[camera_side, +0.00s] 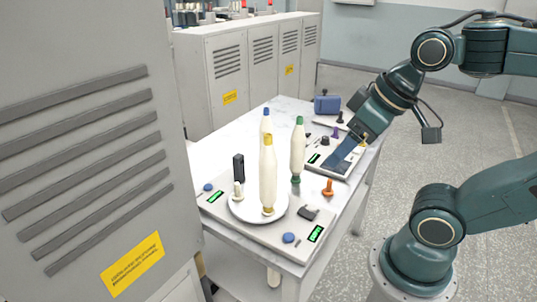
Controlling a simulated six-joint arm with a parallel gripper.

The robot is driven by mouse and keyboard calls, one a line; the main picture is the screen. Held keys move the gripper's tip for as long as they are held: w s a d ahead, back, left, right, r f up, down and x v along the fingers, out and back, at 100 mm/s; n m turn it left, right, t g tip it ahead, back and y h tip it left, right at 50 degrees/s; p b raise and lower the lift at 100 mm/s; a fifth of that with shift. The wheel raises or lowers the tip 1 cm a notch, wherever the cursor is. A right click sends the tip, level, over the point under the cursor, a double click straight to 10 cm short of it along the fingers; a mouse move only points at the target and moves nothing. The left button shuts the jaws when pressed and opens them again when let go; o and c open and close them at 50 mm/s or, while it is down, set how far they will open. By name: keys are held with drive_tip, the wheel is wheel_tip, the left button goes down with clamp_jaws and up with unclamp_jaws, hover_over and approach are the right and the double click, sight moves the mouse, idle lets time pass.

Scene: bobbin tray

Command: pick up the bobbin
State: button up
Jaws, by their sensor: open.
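A tall cream bobbin with a yellow top (268,180) stands upright on a round white plate (242,212) on the near tray. A cream bobbin with a green top (298,150) stands upright behind it to the right. A cream bobbin with a blue top (265,125) is partly hidden behind the yellow-topped one. My gripper (340,163) is low over the far tray (314,167), to the right of the bobbins and apart from them. It is open; its fingertips are small and partly hidden, so I cannot make out anything between them.
On the white table, the near tray (262,236) holds an orange knob (328,188), a black upright block (238,167), blue knobs (288,238) and green displays (315,234). A blue box (327,104) sits at the back. Grey cabinets (90,140) stand close at left.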

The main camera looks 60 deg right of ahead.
drive_tip(key=shift+r, duration=0.1)
wheel_tip(320, 180, up, 5)
drive_tip(key=m+t, duration=0.3)
drive_tip(key=m, duration=3.3)
hover_over(298, 150)
drive_tip(key=s+d, duration=0.2)
drive_tip(key=s, duration=0.3)
wheel_tip(298, 150, down, 23)
drive_tip(key=shift+w, duration=0.4)
drive_tip(key=shift+d, duration=0.1)
